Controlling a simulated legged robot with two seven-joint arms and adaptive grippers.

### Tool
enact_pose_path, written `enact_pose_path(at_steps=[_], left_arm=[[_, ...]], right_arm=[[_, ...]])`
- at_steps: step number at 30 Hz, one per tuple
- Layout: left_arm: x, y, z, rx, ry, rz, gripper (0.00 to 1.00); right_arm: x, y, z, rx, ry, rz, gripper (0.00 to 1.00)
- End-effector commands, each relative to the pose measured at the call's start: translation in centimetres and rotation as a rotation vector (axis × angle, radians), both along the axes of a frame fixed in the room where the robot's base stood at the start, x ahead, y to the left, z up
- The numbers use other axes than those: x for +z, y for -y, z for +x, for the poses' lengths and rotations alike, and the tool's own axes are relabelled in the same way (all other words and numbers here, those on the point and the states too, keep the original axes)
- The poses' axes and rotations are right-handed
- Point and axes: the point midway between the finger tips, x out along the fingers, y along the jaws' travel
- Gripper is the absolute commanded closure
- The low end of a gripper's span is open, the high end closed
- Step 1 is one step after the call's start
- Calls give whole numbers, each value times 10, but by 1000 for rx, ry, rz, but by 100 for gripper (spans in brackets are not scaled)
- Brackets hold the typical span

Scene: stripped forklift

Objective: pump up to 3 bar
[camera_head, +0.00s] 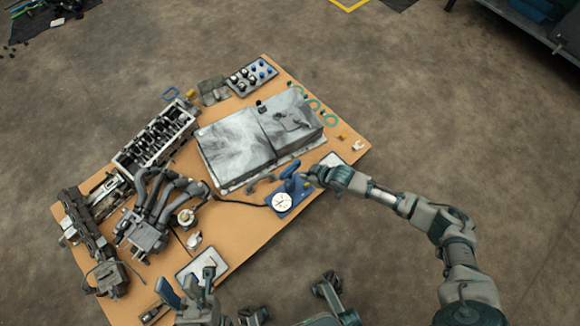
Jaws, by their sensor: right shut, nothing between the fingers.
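A blue hand pump (301,187) with a round white gauge (282,202) stands near the right edge of the wooden board. The gauge needle is too small to read. A dark hose (240,202) runs left from the pump toward the engine parts. My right gripper (313,177) is shut with nothing in it, at the pump's blue handle (291,169); I cannot tell whether it touches the handle. My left gripper (184,297) is at the bottom, near the board's front edge, away from the pump.
A large grey metal box (230,146) lies behind the pump. An engine block (155,135) and manifold pipes (160,195) fill the left of the board (240,235). A tray with blue and dark caps (252,75) sits at the back. The board is clear front of centre.

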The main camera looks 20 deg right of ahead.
Motion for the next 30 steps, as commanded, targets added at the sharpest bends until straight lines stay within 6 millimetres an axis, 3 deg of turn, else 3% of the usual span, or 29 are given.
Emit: enact_pose_path(at_steps=[6,12,30], left_arm=[[0,0,0,0,0,0,64],[0,0,0,0,0,0,64],[0,0,0,0,0,0,64]], right_arm=[[37,18,-25,0,-1,-1,100],[60,28,-40,-1,-2,1,100],[68,30,-45,0,-2,2,100]])
